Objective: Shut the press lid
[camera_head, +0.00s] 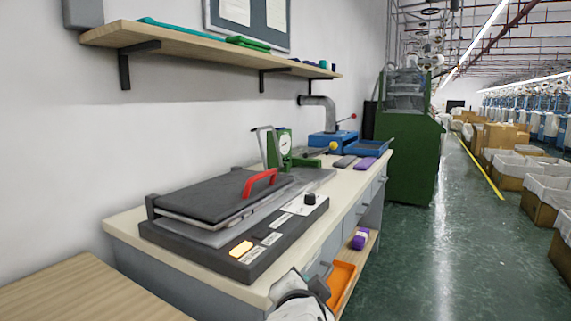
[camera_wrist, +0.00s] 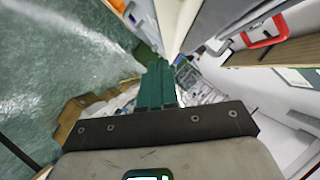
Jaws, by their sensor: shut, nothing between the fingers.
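The press (camera_head: 235,215) stands on the workbench, with a dark base and a silver lower plate. Its dark grey lid (camera_head: 205,196) lies low over the plate, almost level, with a thin gap seeming to show along the near side; I cannot tell if it touches. A red handle (camera_head: 260,182) stands on the lid's right end; it also shows at the upper right of the wrist view (camera_wrist: 266,36). My gripper (camera_wrist: 160,72) has its green fingers together and empty. In the head view my wrist is at the bottom, by the bench's front edge, below and apart from the handle.
The press base carries a lit orange switch (camera_head: 241,248) and a black knob (camera_head: 310,198). An orange tray (camera_head: 341,282) sits below the bench top. A shelf (camera_head: 200,44) hangs above.

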